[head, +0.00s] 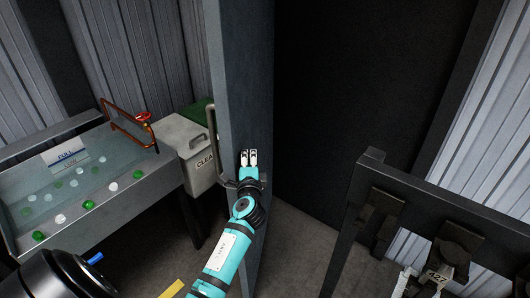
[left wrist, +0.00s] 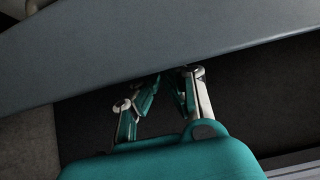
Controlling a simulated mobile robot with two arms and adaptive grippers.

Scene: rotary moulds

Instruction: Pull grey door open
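The grey door (head: 246,80) stands ajar as a tall panel in the middle of the head view, with a dark opening to its right. A pale bar handle (head: 213,130) shows at its left side. My left gripper (head: 249,158) is in front of the door's right-hand face, low down, with its fingertips pointing up and close together. In the left wrist view the door's edge (left wrist: 150,50) crosses above the fingers (left wrist: 168,78), which look shut with nothing between them. Whether the fingers touch the door cannot be told.
At left stands a grey basin (head: 130,208) with green and white balls and an orange pipe frame (head: 130,125). A dark rack (head: 430,190) with hanging items is at right. Bare floor (head: 300,240) lies between door and rack.

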